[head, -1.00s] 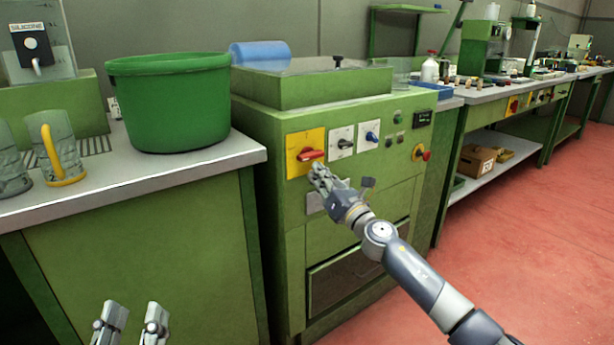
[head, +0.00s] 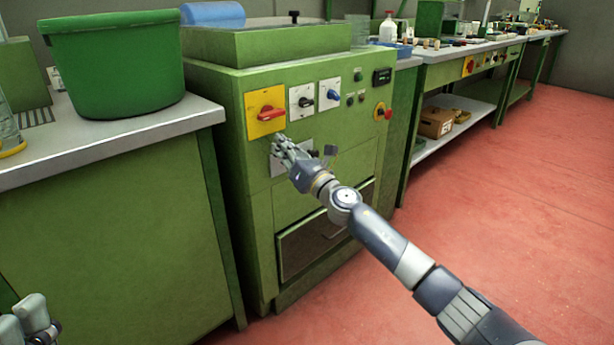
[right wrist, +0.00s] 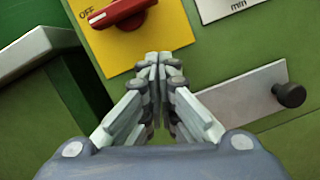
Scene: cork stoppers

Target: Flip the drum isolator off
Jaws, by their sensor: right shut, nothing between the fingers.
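The drum isolator is a red rotary handle (head: 270,113) on a yellow plate (head: 252,130) on the green machine's front. In the right wrist view the red handle (right wrist: 122,12) is at the top, cut by the frame edge, with OFF printed to its left. The handle lies roughly level in the head view. My right gripper (head: 280,142) is shut and empty, just below the handle. In the right wrist view its fingertips (right wrist: 158,60) overlap the yellow plate's lower part; contact cannot be told. My left gripper (head: 22,318) is at the bottom left, fingers apart, partly cut off.
Beside the isolator are a black selector (head: 305,102), a blue selector (head: 333,95) and a red emergency knob (head: 384,112). A grey plate with a black knob (right wrist: 289,94) sits lower right of my fingertips. A green tub (head: 115,65) stands on the left counter. Red floor at right is clear.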

